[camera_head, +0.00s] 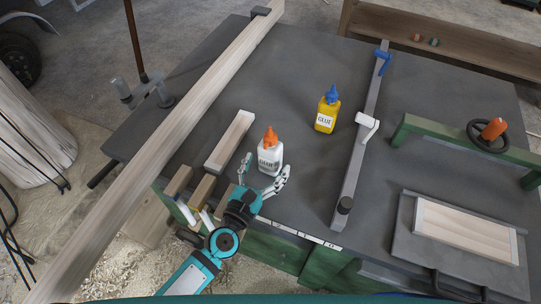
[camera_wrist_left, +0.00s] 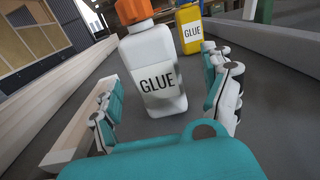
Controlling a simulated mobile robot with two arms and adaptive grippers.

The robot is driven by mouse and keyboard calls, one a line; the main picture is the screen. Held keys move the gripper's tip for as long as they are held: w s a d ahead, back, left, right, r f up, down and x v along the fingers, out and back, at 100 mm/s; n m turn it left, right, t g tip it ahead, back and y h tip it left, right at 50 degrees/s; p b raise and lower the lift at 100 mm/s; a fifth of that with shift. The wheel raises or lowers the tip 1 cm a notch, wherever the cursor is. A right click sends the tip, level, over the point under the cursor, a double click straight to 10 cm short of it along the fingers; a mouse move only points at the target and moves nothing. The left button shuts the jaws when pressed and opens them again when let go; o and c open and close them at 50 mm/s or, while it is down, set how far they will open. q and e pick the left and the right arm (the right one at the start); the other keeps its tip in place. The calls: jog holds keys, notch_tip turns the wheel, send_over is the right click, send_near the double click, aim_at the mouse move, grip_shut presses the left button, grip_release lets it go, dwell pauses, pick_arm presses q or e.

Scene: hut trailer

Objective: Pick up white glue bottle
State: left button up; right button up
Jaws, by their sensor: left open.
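The white glue bottle (camera_head: 269,158) with an orange cap stands upright on the dark table, near its front edge. In the left wrist view the white glue bottle (camera_wrist_left: 154,75) stands ahead, its GLUE label facing me and the top of its cap cut off. My left gripper (camera_head: 264,178) is open, with one finger on each side of the bottle's lower part in the head view. In the wrist view the fingers of my left gripper (camera_wrist_left: 168,108) are spread wide, with room on both sides of the bottle. My right gripper is not in view.
A yellow glue bottle (camera_head: 326,113) with a blue cap stands behind, to the right. A wooden block (camera_head: 230,141) lies left of the white bottle. A long plank (camera_head: 170,130) crosses the left side; a bar clamp (camera_head: 359,148) lies right. Table between the bottles is clear.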

pick_arm(q)
jog(key=x, duration=0.5)
jog(key=shift+w+a+f, duration=0.15)
jog(key=shift+w, duration=0.3)
jog(key=shift+s, duration=0.1)
jog(key=shift+c, duration=0.2)
jog(key=c, duration=1.5)
jog(key=shift+r, duration=1.8)
jog(key=v, duration=1.8)
